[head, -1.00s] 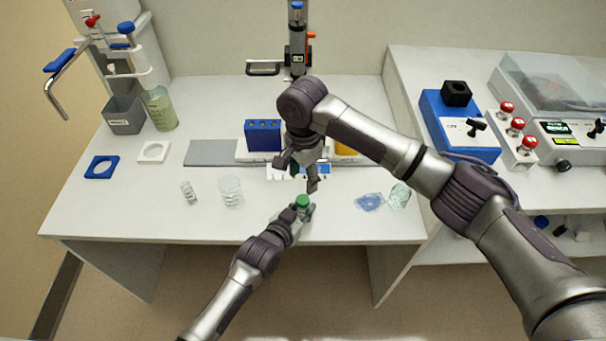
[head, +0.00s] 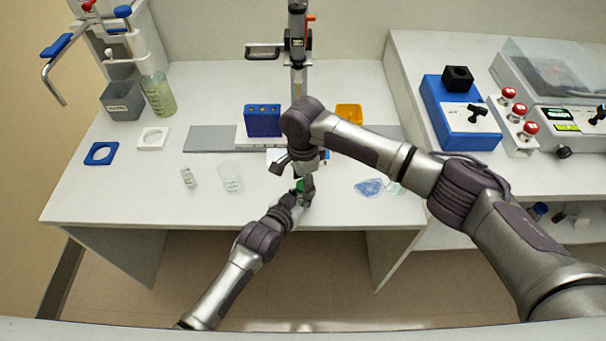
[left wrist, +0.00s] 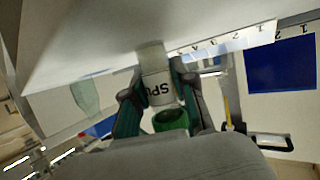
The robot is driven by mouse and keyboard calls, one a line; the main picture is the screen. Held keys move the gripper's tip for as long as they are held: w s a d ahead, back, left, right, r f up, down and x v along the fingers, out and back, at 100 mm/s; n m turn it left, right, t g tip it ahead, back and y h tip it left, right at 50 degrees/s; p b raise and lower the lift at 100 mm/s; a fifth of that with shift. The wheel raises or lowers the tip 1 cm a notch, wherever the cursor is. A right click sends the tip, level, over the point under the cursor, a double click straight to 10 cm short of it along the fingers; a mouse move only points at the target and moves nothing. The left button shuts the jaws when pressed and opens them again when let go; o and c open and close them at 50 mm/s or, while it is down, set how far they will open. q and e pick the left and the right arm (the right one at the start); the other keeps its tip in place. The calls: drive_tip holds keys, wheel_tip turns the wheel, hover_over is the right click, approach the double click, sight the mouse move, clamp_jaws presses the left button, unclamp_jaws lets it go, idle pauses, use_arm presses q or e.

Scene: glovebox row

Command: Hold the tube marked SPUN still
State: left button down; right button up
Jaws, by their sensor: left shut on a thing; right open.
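The tube marked SPUN shows in the left wrist view with its white label (left wrist: 160,92) reading "SPU", the rest hidden. Its green cap (left wrist: 170,120) faces the camera. My left gripper (left wrist: 157,86) is shut on the tube, a finger on each side. In the head view the left gripper (head: 297,199) is near the table's front edge, and the green cap (head: 300,185) is partly hidden. My right gripper (head: 293,177) is open, its fingers pointing down close around or above the cap; I cannot tell whether it touches.
A blue rack (head: 263,121) and a yellow bin (head: 349,113) stand behind. A clear small vial (head: 188,178) and a clear beaker (head: 231,177) are on the left. A blue patch (head: 369,187) lies to the right. The table's front left is clear.

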clamp_jaws()
idle(0.3)
